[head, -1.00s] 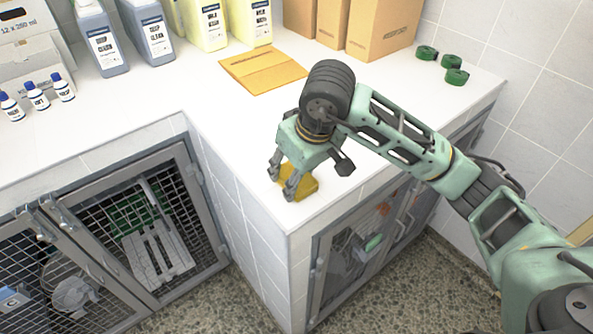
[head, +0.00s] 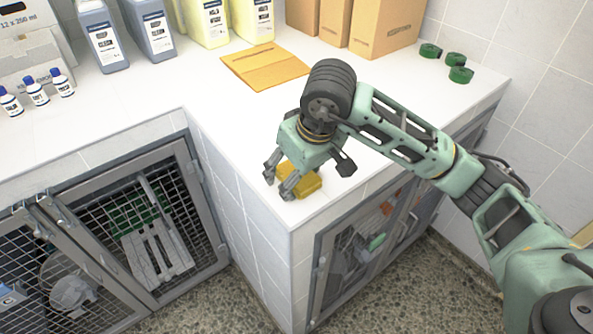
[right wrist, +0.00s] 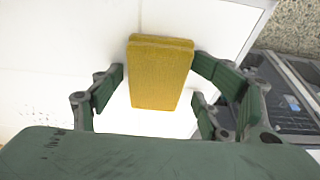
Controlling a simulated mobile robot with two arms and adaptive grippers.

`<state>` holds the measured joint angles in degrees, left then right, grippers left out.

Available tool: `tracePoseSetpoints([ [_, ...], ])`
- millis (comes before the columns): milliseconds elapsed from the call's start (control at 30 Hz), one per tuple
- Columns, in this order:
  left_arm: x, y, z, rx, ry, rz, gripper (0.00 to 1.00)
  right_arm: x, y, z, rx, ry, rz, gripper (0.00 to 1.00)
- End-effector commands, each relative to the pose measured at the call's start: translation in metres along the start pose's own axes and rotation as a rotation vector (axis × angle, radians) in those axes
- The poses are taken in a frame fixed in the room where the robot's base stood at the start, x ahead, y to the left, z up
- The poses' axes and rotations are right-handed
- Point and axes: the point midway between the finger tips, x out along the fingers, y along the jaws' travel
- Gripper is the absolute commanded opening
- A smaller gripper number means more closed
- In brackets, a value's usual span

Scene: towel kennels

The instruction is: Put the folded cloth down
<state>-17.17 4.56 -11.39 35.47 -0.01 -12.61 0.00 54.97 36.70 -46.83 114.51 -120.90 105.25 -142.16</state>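The folded cloth (head: 306,184), a thick yellow block, lies on the white countertop close to its front corner. It also shows in the right wrist view (right wrist: 161,75), with white counter around it. My right gripper (head: 278,184) is low over the counter at the cloth, partly covering it in the head view. In the right wrist view my right gripper's fingers (right wrist: 158,85) are spread apart on either side of the cloth. A clear gap shows on the left, a narrower one on the right. My left gripper is not in view.
A flat orange-brown folder (head: 264,67) lies farther back. Brown boxes (head: 372,28), green rolls (head: 459,75), large bottles (head: 102,38) and small bottles (head: 37,91) stand on the white counter (head: 220,125). Wire-fronted kennel doors (head: 150,235) are below. Counter left of the cloth is free.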

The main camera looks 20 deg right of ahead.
Motion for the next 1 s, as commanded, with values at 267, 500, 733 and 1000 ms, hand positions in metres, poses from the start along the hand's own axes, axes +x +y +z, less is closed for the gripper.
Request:
tracePoseSetpoints([
  [267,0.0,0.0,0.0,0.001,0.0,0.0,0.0,0.0,0.001,0.001,0.0,-0.003,0.003,0.67],
  [500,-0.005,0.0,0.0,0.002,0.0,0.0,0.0,-0.004,0.001,-0.002,0.001,0.002,0.002,0.67],
  [733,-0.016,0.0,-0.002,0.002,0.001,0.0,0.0,-0.025,0.002,-0.007,0.0,0.012,0.003,0.67],
  [1000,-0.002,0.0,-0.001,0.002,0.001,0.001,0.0,-0.091,0.001,-0.006,0.001,0.013,0.003,0.67],
])
